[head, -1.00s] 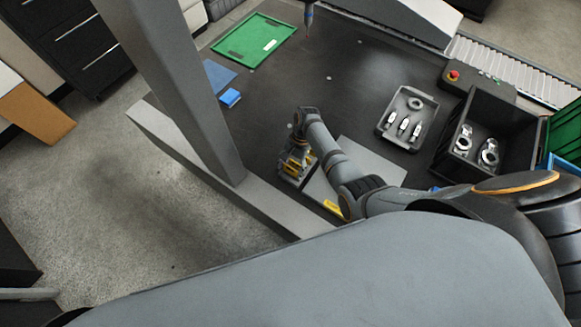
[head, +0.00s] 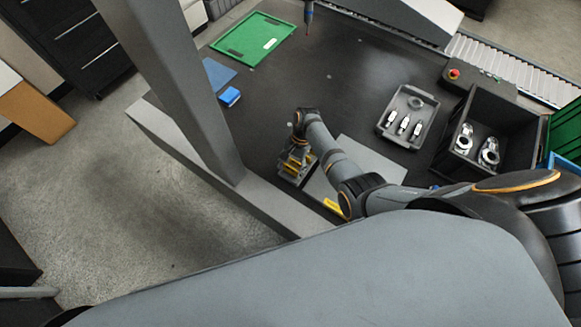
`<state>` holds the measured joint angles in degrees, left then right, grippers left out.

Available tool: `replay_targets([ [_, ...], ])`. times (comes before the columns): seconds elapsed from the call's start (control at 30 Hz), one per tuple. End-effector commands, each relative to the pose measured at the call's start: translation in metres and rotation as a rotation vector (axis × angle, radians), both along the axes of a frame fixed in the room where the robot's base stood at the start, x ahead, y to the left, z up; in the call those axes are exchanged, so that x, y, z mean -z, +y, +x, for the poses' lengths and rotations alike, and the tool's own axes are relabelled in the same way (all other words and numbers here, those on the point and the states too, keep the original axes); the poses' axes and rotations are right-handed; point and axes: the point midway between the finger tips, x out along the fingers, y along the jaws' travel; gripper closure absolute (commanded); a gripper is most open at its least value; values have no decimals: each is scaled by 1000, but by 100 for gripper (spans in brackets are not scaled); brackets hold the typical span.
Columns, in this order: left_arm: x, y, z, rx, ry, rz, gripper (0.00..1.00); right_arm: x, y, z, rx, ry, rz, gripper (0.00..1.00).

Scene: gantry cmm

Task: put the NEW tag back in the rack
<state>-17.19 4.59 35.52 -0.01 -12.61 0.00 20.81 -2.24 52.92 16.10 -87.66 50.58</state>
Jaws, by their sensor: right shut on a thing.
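The rack (head: 287,174) is a small grey holder with several yellow tags in it, on the near edge of the dark table. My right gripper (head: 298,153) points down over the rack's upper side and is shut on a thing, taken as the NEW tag. That tag cannot be told apart from the yellow pieces around it, and no lettering is readable. I cannot tell whether it is inside a slot or just above. My left gripper is not in view.
A light grey plate (head: 372,160) lies beside the rack, with a yellow piece (head: 335,207) near its lower end. A grey tray (head: 421,107) with parts and a black bin (head: 493,118) stand right. A gantry column (head: 190,90) rises left. Mid-table is clear.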

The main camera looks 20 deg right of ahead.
Motion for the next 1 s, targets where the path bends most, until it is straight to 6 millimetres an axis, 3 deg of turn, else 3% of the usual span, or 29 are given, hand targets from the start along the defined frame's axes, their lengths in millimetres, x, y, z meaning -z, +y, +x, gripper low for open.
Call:
replay_targets([
  [1.0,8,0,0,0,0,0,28,14,0,0,0,0,0,51],
])
